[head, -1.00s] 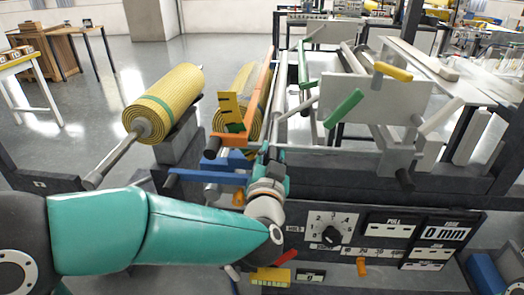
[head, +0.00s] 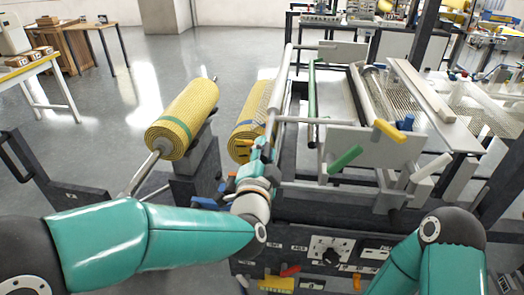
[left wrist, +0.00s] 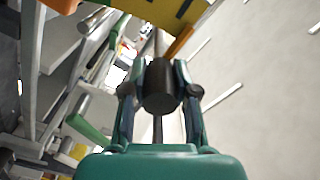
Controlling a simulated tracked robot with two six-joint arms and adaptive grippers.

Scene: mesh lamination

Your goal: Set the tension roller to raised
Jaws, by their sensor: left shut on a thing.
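My left gripper (head: 258,158) is at the left side of the machine, beside the yellow mesh roll (head: 247,136). In the left wrist view my left gripper (left wrist: 160,78) is shut on a black cylindrical handle (left wrist: 160,92). An orange bar (left wrist: 181,41) runs up behind the handle, under a yellow plate with black marks (left wrist: 120,12). In the head view the gripper hides the handle, and the orange bar can hardly be made out. I cannot tell the tension roller's exact height. My right forearm shows at lower right, but its gripper is out of view.
Another yellow mesh roll with a green band (head: 183,118) rests on a shaft to the left. A green handle (head: 345,158) and a yellow handle (head: 390,131) stick out on the machine's right. The front control panel has a dial (head: 330,254). Open floor lies at left.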

